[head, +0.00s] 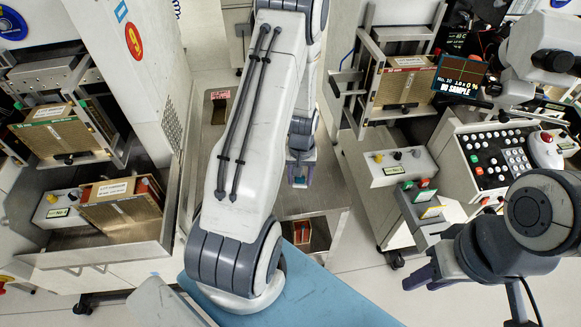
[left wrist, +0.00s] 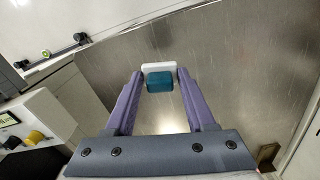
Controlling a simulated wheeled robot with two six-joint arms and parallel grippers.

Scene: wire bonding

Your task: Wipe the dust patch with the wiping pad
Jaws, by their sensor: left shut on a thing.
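My left gripper (left wrist: 160,78) is shut on the wiping pad, a teal block (left wrist: 159,82) with a white strip (left wrist: 159,67) along its far side. The pad sits between the purple fingertips, over a brushed metal surface (left wrist: 225,70); I cannot tell whether it touches it. In the head view my left gripper (head: 300,172) is over the metal table (head: 322,190), partly hidden by my own arm. I cannot make out a dust patch in either view; a pale glare shows on the metal between the fingers. My right gripper (head: 422,274) hangs at the lower right, its finger gap unclear.
A machine with a brown magazine (head: 403,88) and a control panel (head: 490,155) stand right of the table. A cabinet with another magazine (head: 122,205) stands at left. A small box (head: 302,232) sits low near the table front. Floor is clear at lower right.

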